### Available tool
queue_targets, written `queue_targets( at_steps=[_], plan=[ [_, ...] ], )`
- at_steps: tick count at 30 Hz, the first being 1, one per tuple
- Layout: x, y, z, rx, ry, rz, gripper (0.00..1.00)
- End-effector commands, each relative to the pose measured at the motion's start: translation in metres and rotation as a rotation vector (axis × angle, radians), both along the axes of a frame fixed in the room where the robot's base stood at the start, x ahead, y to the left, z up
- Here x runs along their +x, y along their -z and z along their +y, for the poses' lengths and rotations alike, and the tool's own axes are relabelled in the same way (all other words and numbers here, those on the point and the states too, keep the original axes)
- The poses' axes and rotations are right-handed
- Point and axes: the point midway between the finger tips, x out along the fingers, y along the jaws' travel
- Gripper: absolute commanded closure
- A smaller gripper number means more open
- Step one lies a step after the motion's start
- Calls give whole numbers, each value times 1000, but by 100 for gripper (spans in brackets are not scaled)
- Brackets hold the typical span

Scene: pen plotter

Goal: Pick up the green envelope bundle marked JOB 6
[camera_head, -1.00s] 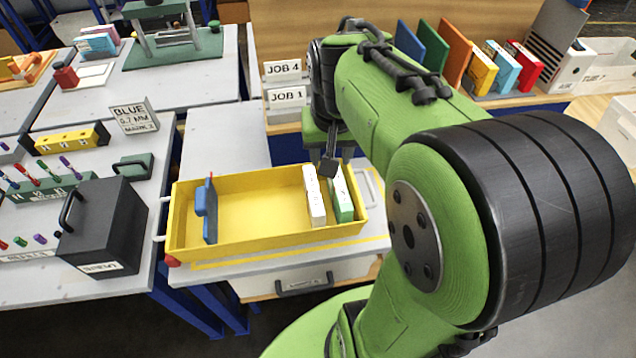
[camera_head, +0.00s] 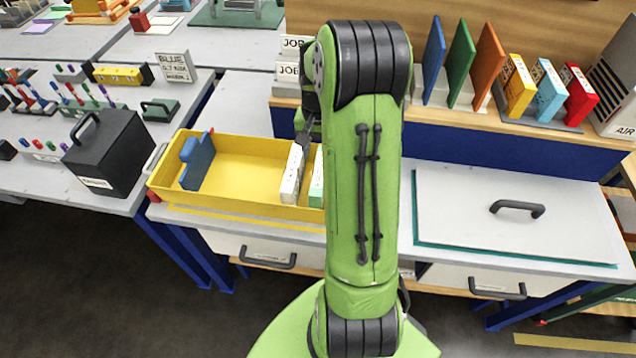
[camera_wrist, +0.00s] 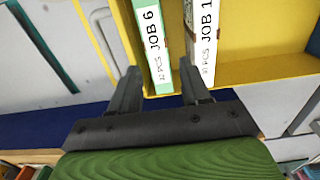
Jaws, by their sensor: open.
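The green envelope bundle marked JOB 6 (camera_wrist: 153,40) stands in the yellow tray (camera_head: 235,206), at its right end. It also shows in the head view (camera_head: 317,182), partly hidden behind my arm. The white bundle marked JOB 1 (camera_wrist: 204,40) stands close beside it. My gripper (camera_wrist: 158,75) is open and empty. In the wrist view its fingers lie either side of the JOB 6 bundle's lower end, the right one towards the gap before JOB 1. I cannot tell their height above it. In the head view my arm hides most of the gripper.
A blue divider (camera_head: 196,160) stands at the tray's left end. Behind is a shelf with JOB signs (camera_head: 296,43) and coloured folders (camera_head: 461,62). A white board with a handle (camera_head: 455,205) lies on the bench to the right. A black box (camera_head: 107,152) stands left.

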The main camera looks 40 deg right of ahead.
Motion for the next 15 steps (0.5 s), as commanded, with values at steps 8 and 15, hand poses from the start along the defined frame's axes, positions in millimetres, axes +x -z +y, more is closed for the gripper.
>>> queue_targets(
  at_steps=[8,15],
  plan=[
    [-1,50,0,1,-1,1,53],
    [-5,93,1,2,-1,2,53]
  ],
)
